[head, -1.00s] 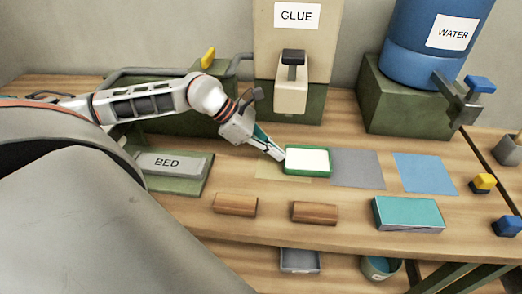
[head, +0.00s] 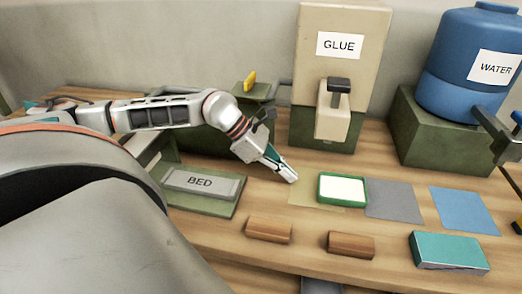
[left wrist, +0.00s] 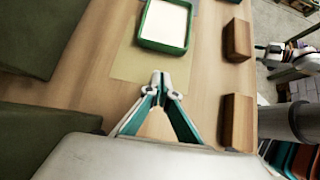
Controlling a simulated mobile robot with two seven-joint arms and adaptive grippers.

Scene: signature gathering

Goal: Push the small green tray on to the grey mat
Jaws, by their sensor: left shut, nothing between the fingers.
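The small green tray (head: 342,203), with a white surface inside, sits on the wooden bench. Its left part lies over a tan mat (head: 303,194) and its right edge is at the left edge of the grey mat (head: 397,202). My left gripper (head: 293,179) is shut and empty, low over the tan mat, left of the tray with a small gap. In the left wrist view the tray (left wrist: 166,43) lies ahead of the shut fingertips (left wrist: 164,76). A small part of my right arm's end (left wrist: 268,48) shows there, too small to judge its fingers.
Two wooden blocks (head: 269,229) (head: 351,244) and a teal box (head: 449,251) lie nearer the front edge. A blue mat (head: 462,209) is right of the grey one. The glue dispenser (head: 340,60) stands behind, the BED block (head: 203,184) at left.

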